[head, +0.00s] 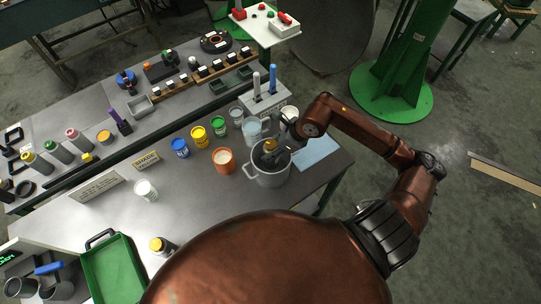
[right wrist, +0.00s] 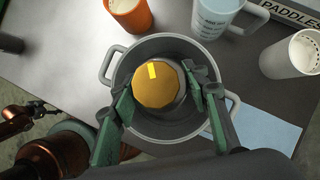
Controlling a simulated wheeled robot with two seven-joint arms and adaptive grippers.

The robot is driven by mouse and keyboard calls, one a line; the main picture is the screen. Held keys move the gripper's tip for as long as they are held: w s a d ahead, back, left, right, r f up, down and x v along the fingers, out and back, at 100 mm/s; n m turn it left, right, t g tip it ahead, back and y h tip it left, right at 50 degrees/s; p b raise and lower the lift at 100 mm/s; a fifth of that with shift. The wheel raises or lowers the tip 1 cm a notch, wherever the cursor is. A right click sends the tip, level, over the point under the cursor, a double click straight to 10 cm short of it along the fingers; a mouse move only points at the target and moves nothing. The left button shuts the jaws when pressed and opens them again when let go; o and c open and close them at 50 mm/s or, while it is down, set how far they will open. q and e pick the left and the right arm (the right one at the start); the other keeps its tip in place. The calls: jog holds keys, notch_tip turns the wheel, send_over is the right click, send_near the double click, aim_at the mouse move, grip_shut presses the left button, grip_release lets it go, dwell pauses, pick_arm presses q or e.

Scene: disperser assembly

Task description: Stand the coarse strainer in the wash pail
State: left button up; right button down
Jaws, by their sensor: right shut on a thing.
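The wash pail appears to be the grey two-handled pot (head: 268,178) near the table's right end; its rim (right wrist: 122,75) fills the middle of the right wrist view. My right gripper (head: 272,154) is over the pail's mouth. In the right wrist view its fingers (right wrist: 165,92) are shut on a grey round piece with an orange faceted top (right wrist: 155,88) and a yellow mark, which I take for the coarse strainer. The piece is upright within the pail's opening. Its lower end is hidden, so I cannot tell whether it touches the bottom. My left gripper is not in view.
An orange cup (head: 223,160) stands close left of the pail, and a clear measuring jug (head: 252,130) behind it. A white cup (right wrist: 290,55) is to the right. A pale blue sheet (head: 316,151) lies right of the pail. A green tray (head: 112,270) is at front left.

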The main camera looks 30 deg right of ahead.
aim_at(274, 164)
notch_tip(274, 164, down, 3)
jog(key=shift+r, duration=0.15)
jog(key=shift+f, duration=0.8)
notch_tip(274, 164, down, 2)
jog(key=shift+f+p, duration=0.1)
jog(key=shift+p, duration=0.25)
jog(key=shift+f, duration=0.45)
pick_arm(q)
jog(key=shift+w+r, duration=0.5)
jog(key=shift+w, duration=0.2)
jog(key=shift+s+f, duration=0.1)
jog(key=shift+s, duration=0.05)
pick_arm(e)
jog(key=shift+f, duration=0.1)
jog(key=c, duration=1.1)
grip_release()
jog(key=shift+s, duration=0.1)
